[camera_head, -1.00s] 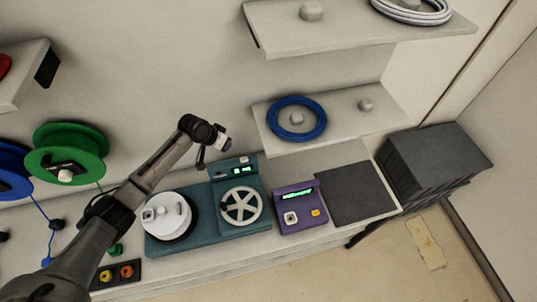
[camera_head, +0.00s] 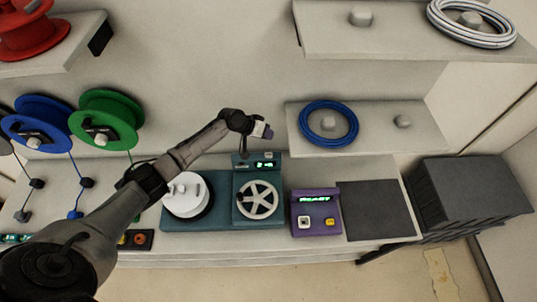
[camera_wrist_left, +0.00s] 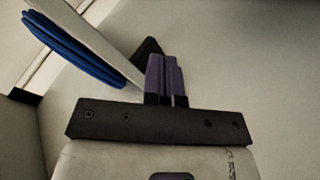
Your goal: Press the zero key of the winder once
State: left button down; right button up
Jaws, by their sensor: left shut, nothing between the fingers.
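The teal winder (camera_head: 222,222) stands on the bench in the head view. It carries a white drum (camera_head: 187,192), a spoked wheel (camera_head: 258,200) and a raised console with a small green display (camera_head: 264,165). My right gripper is not in view.
A purple box (camera_head: 316,222) with a lit display and a dark mat (camera_head: 378,211) lie right of the winder. A shelf with a blue cable coil (camera_head: 328,141) is above right. Green (camera_head: 108,137) and blue (camera_head: 38,153) reels stand left. A dark crate (camera_head: 475,190) is far right.

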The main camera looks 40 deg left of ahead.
aim_at(268, 153)
pick_arm(q)
notch_tip(268, 153, down, 9)
jog(key=b, duration=0.7)
jog(key=shift+r, duration=0.1)
dwell(0.6)
dwell(0.9)
dwell(0.4)
jog(key=shift+f+b, duration=0.4)
jog(key=shift+b, duration=0.05)
jog(key=shift+f, duration=0.2)
dwell(0.3)
